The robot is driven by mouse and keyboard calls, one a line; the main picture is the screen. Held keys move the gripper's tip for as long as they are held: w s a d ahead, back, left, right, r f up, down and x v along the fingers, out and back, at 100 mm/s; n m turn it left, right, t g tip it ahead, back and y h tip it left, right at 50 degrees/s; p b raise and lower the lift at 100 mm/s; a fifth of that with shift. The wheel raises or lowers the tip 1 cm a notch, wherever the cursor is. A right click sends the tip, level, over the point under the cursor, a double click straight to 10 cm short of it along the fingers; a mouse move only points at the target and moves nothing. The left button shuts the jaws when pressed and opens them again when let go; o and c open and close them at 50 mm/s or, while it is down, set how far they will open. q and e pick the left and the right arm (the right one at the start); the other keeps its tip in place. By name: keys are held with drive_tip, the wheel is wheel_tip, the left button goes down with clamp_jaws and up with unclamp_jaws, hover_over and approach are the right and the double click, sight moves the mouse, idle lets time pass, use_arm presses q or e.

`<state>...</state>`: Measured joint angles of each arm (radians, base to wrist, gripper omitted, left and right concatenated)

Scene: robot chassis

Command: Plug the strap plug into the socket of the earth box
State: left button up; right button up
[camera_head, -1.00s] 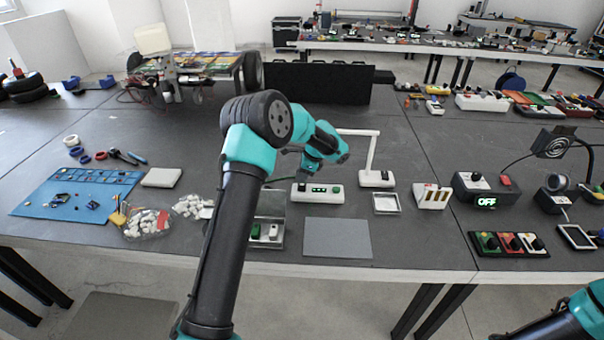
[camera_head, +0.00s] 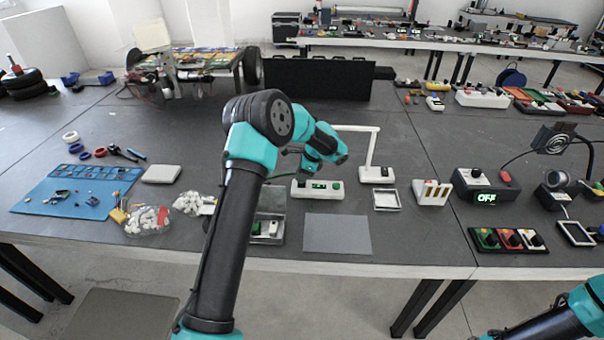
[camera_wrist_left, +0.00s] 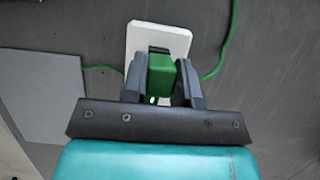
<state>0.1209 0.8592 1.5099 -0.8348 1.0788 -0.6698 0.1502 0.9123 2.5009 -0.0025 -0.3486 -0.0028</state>
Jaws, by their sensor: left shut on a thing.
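In the left wrist view my left gripper (camera_wrist_left: 161,68) is shut on the green strap plug (camera_wrist_left: 161,78), one finger on each side. Beyond the plug is a white block (camera_wrist_left: 160,34) with a dark part at the plug's end. I cannot tell whether the plug touches or enters it, nor which head-view box it is. A green cable (camera_wrist_left: 226,45) runs at both sides. My right gripper is out of view.
A grey mat (camera_head: 337,235) lies in front of the white box. A white lamp-like stand (camera_head: 376,176) is close to its right. An open tray (camera_head: 266,240) with small parts stands at the front left.

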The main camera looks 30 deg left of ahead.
use_arm(q)
drive_tip(key=o, duration=1)
drive_tip(key=v, duration=1.7)
drive_tip(key=shift+d+r, duration=0.1)
drive_tip(key=shift+r, duration=0.05)
